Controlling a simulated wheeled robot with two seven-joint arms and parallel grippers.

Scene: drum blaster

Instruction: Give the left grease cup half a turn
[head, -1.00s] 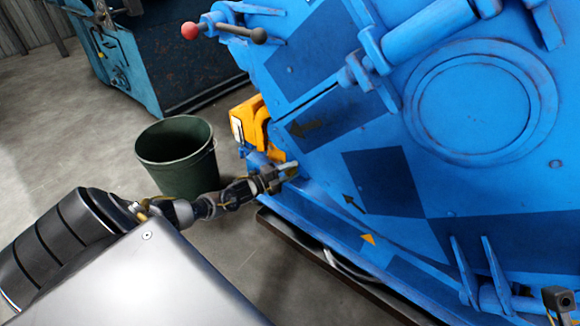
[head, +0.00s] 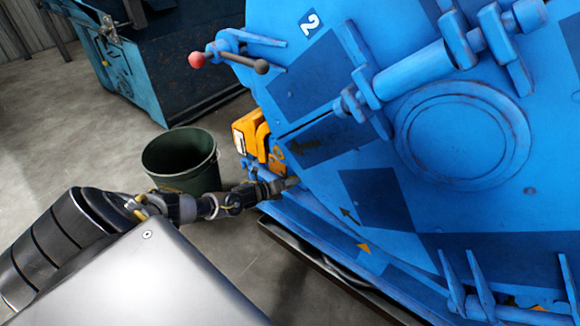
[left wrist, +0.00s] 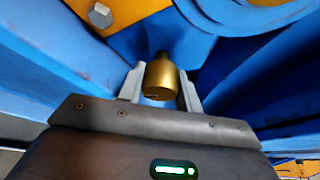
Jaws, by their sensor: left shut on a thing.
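The left grease cup (left wrist: 160,80) is a small brass cylinder in the left wrist view, on a dark stem against the blue machine. My left gripper (left wrist: 160,88) is shut on it, with one grey finger on each side. In the head view my left gripper (head: 285,185) reaches in from the left to the lower left edge of the blue drum machine (head: 350,275). The cup cannot be made out in the head view. My right gripper is not in view.
A dark green bucket (head: 181,165) stands on the floor just behind my left forearm. A yellow-orange part (head: 250,133) sits above the gripper. A lever with a red knob (head: 196,60) sticks out higher up. Open floor lies to the left.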

